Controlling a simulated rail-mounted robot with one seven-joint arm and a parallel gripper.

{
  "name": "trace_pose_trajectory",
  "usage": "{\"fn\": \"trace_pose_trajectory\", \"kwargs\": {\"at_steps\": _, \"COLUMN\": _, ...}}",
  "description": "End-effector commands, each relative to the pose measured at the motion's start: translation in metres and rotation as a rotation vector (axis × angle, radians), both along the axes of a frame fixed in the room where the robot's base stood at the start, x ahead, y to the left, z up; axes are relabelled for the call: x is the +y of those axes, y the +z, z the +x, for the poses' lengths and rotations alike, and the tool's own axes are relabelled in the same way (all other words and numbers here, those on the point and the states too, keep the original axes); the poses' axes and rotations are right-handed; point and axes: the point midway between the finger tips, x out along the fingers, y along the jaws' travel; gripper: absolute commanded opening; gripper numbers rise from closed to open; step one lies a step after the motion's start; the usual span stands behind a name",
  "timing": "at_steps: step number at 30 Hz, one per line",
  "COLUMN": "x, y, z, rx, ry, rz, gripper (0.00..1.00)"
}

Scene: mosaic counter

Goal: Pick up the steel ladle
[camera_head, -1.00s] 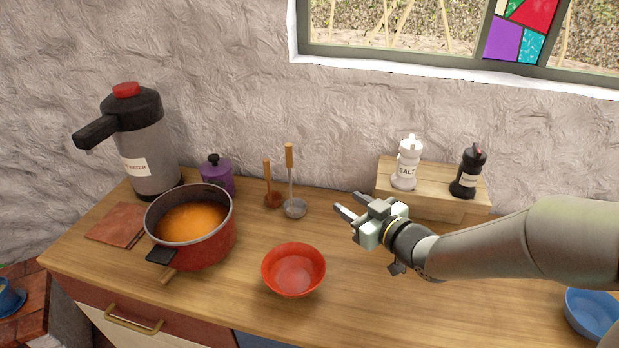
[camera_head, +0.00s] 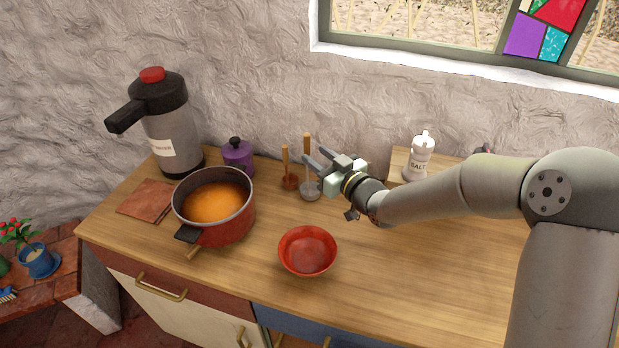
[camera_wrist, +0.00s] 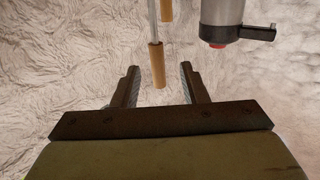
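The steel ladle has a round grey bowl (camera_head: 310,191) low near the wall and an upright wooden handle (camera_head: 307,142). In the wrist view its wooden handle (camera_wrist: 157,66) and thin grey shaft appear between my fingers, with the handle's end towards my palm. My gripper (camera_head: 313,158) is at the ladle's handle, with a finger in front of part of the ladle in the head view. In the wrist view my gripper (camera_wrist: 160,70) is open, with space on both sides of the handle. I cannot tell whether the handle is fully between the fingertips.
A brown utensil (camera_head: 290,181) stands just left of the ladle. Further left are a purple canister (camera_head: 238,156), a red pot (camera_head: 222,228) of orange soup and a water dispenser (camera_head: 170,130). A red bowl (camera_head: 307,252) sits in front. The salt shaker (camera_head: 419,158) stands right.

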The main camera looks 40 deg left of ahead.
Motion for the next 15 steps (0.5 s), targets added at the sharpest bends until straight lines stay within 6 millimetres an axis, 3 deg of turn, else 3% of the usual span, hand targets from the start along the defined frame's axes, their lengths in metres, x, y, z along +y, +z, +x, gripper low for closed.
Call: {"fn": "trace_pose_trajectory", "kwargs": {"at_steps": 15, "x": 0.051, "y": 0.003, "z": 0.018, "rx": -0.001, "ry": 0.000, "rz": 0.000, "gripper": 0.40}}
